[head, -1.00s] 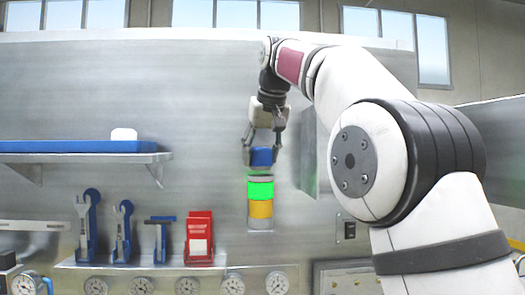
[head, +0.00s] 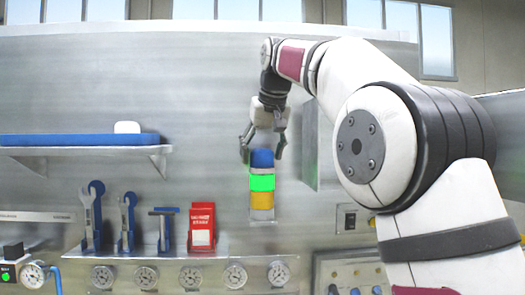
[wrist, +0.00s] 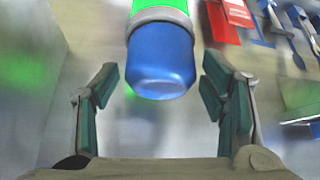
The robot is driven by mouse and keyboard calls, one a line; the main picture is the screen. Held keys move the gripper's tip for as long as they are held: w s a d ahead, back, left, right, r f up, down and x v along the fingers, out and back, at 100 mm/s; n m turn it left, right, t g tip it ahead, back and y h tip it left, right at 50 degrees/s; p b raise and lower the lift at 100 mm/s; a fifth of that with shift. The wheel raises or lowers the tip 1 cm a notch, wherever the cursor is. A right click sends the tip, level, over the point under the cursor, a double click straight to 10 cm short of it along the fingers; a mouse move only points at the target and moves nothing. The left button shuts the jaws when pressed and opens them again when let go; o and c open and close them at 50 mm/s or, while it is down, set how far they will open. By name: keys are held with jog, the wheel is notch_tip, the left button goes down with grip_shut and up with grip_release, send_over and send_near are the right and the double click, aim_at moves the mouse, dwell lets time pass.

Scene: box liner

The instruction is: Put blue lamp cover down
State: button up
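The blue lamp cover (head: 262,158) sits on top of the lamp stack, above the lit green section (head: 262,182) and the orange section (head: 262,201). My gripper (head: 263,155) is above and around the top of the cover, its fingers spread on both sides. In the wrist view the blue lamp cover (wrist: 160,62) lies between my open fingers, with clear gaps on both sides. The green section (wrist: 160,5) shows beyond it.
A shelf (head: 85,150) with a blue tray and a white item is at the left. Wrenches (head: 92,215), a hammer-like tool (head: 164,228) and a red holder (head: 201,226) stand on a ledge above several gauges. A grey panel stands behind.

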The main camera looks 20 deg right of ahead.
aim_at(266, 152)
jog(key=shift+r, duration=0.1)
jog(key=shift+r+b, duration=0.35)
jog(key=shift+r, duration=0.15)
jog(key=b+v, duration=0.1)
jog(key=v, duration=0.4)
jog(key=shift+r, duration=0.15)
jog(key=shift+v, duration=1.1)
jog(key=shift+s, duration=0.2)
jog(key=s+f+g, duration=0.1)
jog(key=s+f, duration=3)
jog(key=f, duration=0.3)
jog(key=shift+s, duration=0.35)
